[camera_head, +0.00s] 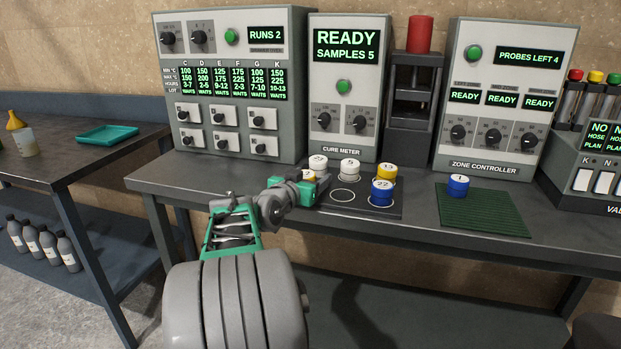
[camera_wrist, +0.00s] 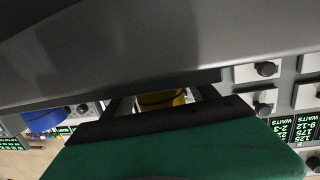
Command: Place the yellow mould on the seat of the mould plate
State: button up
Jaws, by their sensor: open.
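A yellow mould with a pale numbered top (camera_head: 309,175) shows partly behind my gripper (camera_head: 303,187) at the left side of the dark mould plate (camera_head: 335,208). In the wrist view, a yellow thing (camera_wrist: 160,99) lies between the fingers of my open gripper (camera_wrist: 162,100), mostly hidden. I cannot tell whether the fingers touch it. A second yellow mould (camera_head: 387,171) stands at the right back of the plate. A ring-marked seat (camera_head: 344,196) at the plate's middle front is bare.
White moulds (camera_head: 318,162) (camera_head: 349,166) stand at the plate's back, and a blue mould (camera_head: 382,192) at its right. Another blue mould (camera_head: 458,185) stands on a green ribbed mat (camera_head: 490,213). The cure meter (camera_head: 345,146) rises behind the plate.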

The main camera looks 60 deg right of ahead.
jog(key=shift+r, duration=0.3)
jog(key=a+r, duration=0.1)
jog(key=a, duration=1.1)
jog(key=w+a+f+n+t+y, duration=0.35)
jog(key=w+a+f, duration=0.25)
jog(key=a, duration=0.3)
jog(key=w+a+f+n+t+y, duration=0.2)
jog(key=w+a+f+n+y, duration=0.2)
jog(key=w+a+f, duration=0.3)
jog(key=s+a+f+n+g+y, duration=0.1)
jog(key=s+a+f+n+y, duration=0.1)
jog(key=a, duration=0.7)
jog(key=s+a+f+n+g+y, duration=0.1)
jog(key=s+a+f+n+y, duration=0.2)
jog(key=a, duration=0.7)
jog(key=s+a+f+n+g+y, duration=0.1)
jog(key=a+n, duration=0.4)
jog(key=a, duration=0.5)
notch_tip(320, 180, down, 2)
jog(key=s+y, duration=0.1)
jog(key=y, duration=0.1)
jog(key=shift+s+y+p, duration=0.25)
jog(key=shift+y+p, duration=0.1)
jog(key=shift+d, duration=0.2)
